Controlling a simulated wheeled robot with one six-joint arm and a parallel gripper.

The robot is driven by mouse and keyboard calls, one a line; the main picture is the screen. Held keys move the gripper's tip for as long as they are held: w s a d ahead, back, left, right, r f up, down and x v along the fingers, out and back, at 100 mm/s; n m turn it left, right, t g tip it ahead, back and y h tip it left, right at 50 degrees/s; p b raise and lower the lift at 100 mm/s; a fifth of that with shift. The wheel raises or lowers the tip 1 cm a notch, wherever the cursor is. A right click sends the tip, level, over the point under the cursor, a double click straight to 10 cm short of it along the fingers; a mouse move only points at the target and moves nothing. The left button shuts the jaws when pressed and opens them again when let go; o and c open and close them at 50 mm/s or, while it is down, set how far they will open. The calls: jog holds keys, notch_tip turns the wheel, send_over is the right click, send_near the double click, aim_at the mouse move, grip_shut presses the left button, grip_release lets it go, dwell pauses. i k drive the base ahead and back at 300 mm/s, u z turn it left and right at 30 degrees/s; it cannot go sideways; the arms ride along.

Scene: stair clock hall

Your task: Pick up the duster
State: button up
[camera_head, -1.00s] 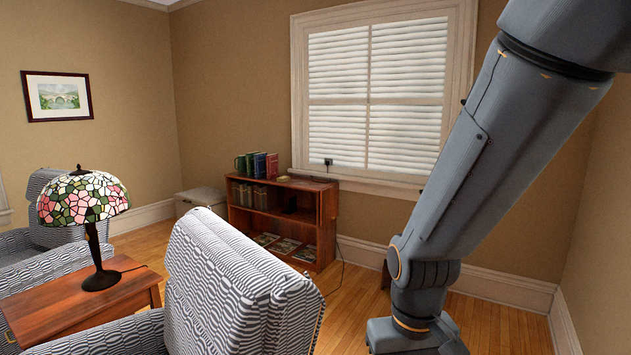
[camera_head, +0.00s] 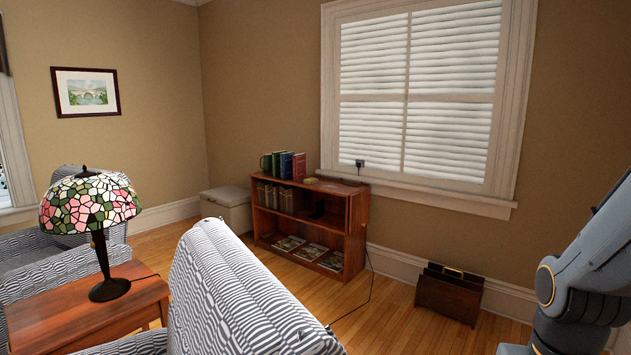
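I cannot make out a duster in the camera_head view. My arm shows at the right edge, and its gripper end is outside the picture. A low wooden bookcase (camera_head: 341,214) stands under the window.
A striped armchair (camera_head: 235,290) fills the near middle. A side table (camera_head: 75,312) with a stained-glass lamp (camera_head: 88,203) is at left. A pale chest (camera_head: 228,208) stands beside the bookcase, and a wooden magazine rack (camera_head: 449,293) on the floor at right. A cord trails across open floor.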

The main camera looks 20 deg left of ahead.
aim_at(311, 181)
jog(key=i, duration=2.9)
jog(key=u, duration=1.7)
jog(key=i, duration=4.55)
jog(key=z, duration=2.05)
